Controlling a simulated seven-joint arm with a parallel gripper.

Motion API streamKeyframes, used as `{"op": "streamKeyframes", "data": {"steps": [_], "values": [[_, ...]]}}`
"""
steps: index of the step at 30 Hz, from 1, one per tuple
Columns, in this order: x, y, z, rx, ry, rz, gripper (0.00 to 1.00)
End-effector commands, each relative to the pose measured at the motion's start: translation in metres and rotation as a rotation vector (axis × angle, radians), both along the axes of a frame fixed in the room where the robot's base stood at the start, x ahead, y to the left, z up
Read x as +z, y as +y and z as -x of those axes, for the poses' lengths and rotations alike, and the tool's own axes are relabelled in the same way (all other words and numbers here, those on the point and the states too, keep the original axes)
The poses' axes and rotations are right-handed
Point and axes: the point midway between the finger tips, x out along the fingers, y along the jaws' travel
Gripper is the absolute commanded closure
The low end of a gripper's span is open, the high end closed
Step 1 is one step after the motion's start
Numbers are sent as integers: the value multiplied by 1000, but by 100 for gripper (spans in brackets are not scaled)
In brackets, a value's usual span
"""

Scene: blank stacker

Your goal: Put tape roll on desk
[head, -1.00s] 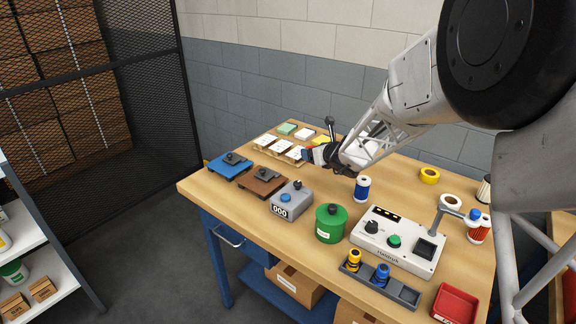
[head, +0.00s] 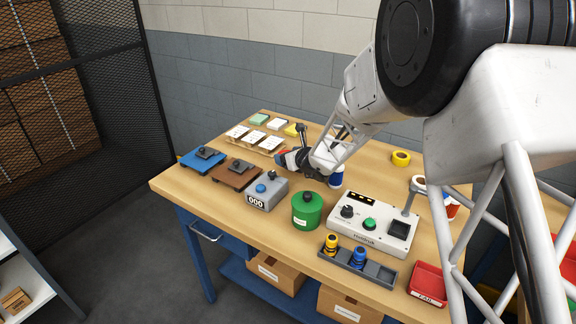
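A yellow tape roll (head: 401,158) lies flat on the wooden desk (head: 372,196) toward its back right. A white roll (head: 418,183) is in front of it, partly hidden by a grey post; I cannot tell if it is tape too. My gripper (head: 284,158) is above the back middle of the desk, left of both rolls and apart from them.
A green canister (head: 307,210), a grey counter box (head: 265,190) and a white control panel (head: 374,225) stand in front of my gripper. A grey tray (head: 357,263) and red bin (head: 429,285) line the front edge.

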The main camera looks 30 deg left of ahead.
Motion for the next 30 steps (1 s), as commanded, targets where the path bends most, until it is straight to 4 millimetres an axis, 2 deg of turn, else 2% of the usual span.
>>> {"op": "streamKeyframes", "data": {"steps": [5,15,30], "values": [[-4,0,0,0,1,1,53],[-35,0,0,0,0,0,53],[-41,0,0,0,1,0,53]]}}
